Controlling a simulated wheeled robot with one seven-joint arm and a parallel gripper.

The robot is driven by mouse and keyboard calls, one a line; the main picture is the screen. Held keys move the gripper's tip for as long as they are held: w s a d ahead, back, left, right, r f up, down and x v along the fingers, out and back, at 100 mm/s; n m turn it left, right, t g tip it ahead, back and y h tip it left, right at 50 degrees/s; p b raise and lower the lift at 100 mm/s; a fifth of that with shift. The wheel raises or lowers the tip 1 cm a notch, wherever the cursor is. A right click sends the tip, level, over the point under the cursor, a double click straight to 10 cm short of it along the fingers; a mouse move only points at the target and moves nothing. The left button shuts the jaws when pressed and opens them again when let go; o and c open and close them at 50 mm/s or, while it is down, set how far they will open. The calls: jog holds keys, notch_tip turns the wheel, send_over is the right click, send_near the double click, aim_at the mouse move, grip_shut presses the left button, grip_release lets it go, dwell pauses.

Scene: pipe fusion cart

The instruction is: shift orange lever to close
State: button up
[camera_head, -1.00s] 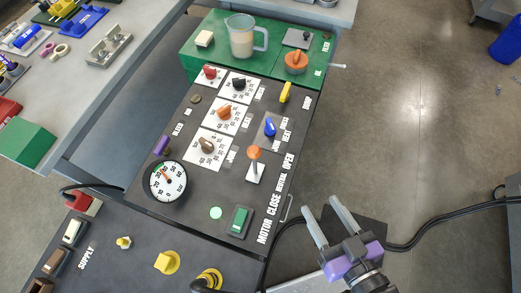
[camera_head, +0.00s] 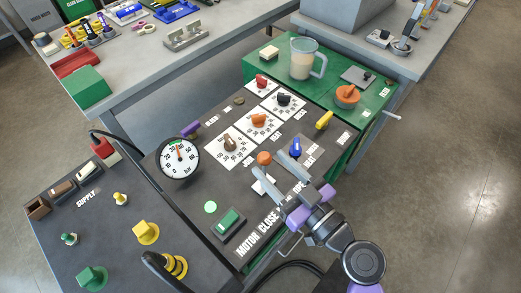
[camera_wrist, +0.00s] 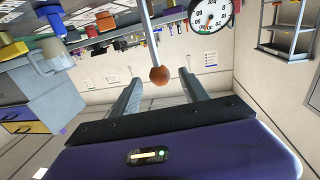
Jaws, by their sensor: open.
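The orange lever's ball knob (camera_head: 264,158) stands above a white base plate on the dark sloping panel. In the wrist view the orange ball (camera_wrist: 159,74) sits at the end of a grey rod, between the fingertips in the picture; contact cannot be told. My gripper (camera_head: 269,162) is open over the panel's right side, its fingers one on each side of the knob in the picture. It also shows in the wrist view (camera_wrist: 161,80). The CLOSE label (camera_head: 265,227) is readable, but my gripper hides the labels beyond it and part of the lever's base.
A blue lever (camera_head: 295,148) and a yellow lever (camera_head: 324,120) stand beyond my gripper. A green switch (camera_head: 228,221) and lit green lamp (camera_head: 210,207) are left of it. A pressure gauge (camera_head: 180,158) stands farther left. Open floor lies to the right.

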jog(key=p+x, duration=0.1)
jog(key=x, duration=0.5)
jog(key=shift+p, duration=0.4)
jog(key=shift+w+a, duration=0.1)
jog(key=shift+w, duration=0.05)
grip_shut()
dwell(0.9)
